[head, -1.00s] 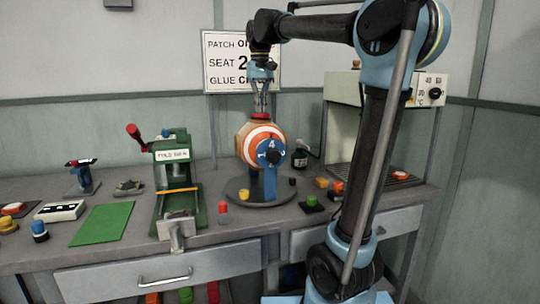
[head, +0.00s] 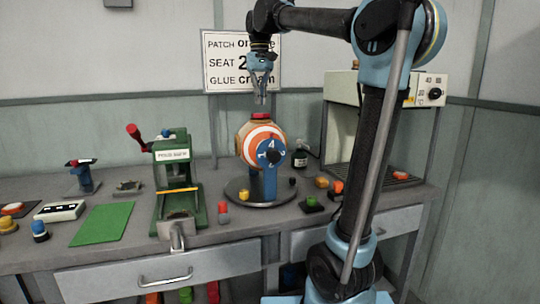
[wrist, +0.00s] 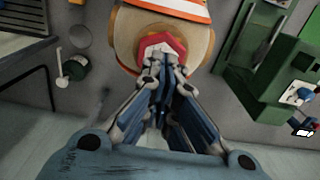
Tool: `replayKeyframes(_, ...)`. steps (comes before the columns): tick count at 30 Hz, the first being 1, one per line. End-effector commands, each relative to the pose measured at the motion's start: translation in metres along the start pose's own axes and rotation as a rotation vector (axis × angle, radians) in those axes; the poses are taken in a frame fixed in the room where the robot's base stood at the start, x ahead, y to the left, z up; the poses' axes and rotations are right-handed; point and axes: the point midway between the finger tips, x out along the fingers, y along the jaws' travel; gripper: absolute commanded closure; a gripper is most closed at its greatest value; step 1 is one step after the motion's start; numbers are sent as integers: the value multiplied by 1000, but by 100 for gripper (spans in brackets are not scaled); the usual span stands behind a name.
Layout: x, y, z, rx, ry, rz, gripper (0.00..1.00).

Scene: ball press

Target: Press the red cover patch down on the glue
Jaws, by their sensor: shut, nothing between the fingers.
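The red cover patch (head: 259,115) sits on top of the orange and white striped ball (head: 254,135), which is held in a blue stand with numbers on it. My gripper (head: 260,102) is shut and empty, pointing down just above the patch with a small gap. In the wrist view, the red patch (wrist: 153,42) shows just beyond my shut fingertips (wrist: 165,58), which partly cover it. Any glue under the patch is hidden.
The ball stands on a round dark turntable (head: 237,190). A green press (head: 178,215) with a red-knobbed lever stands to the left. A cream oven-like box (head: 343,90) is to the right. Small coloured pieces lie around the turntable. A green mat (head: 102,224) lies clear.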

Motion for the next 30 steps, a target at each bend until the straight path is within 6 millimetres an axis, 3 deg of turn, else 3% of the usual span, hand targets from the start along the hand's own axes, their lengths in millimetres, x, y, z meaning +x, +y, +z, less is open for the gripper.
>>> replayKeyframes(30,-60,0,0,0,0,0,100)
